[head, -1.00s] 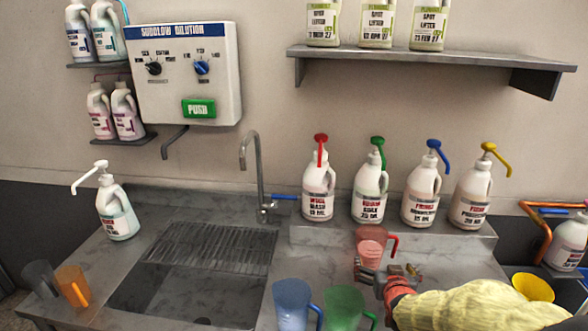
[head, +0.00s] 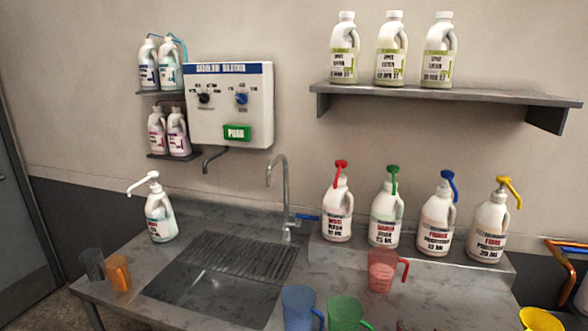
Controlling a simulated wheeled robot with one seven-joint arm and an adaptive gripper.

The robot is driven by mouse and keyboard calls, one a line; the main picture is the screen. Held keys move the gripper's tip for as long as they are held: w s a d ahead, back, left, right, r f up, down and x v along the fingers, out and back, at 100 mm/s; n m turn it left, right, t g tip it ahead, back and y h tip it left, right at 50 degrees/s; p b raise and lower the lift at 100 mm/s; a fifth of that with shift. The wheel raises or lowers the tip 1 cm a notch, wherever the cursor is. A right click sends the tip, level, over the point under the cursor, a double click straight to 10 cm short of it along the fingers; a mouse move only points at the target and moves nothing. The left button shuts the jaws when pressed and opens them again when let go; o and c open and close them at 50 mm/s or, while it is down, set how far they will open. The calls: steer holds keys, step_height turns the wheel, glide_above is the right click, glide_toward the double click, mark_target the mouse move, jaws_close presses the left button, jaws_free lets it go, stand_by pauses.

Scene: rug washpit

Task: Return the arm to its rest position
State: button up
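My gripper and arm do not show in the head view. The red jug (head: 382,270) stands upright on the counter (head: 440,296) in front of the pump bottles, its handle to the right. Nothing touches it. What my gripper holds, if anything, is out of sight.
A blue jug (head: 298,308) and a green jug (head: 347,312) stand at the front edge of the picture. The sink (head: 215,296) is left of them. Pump bottles (head: 437,212) line the raised ledge. A shelf (head: 440,94) overhangs the right side. A yellow funnel-like item (head: 541,319) is at lower right.

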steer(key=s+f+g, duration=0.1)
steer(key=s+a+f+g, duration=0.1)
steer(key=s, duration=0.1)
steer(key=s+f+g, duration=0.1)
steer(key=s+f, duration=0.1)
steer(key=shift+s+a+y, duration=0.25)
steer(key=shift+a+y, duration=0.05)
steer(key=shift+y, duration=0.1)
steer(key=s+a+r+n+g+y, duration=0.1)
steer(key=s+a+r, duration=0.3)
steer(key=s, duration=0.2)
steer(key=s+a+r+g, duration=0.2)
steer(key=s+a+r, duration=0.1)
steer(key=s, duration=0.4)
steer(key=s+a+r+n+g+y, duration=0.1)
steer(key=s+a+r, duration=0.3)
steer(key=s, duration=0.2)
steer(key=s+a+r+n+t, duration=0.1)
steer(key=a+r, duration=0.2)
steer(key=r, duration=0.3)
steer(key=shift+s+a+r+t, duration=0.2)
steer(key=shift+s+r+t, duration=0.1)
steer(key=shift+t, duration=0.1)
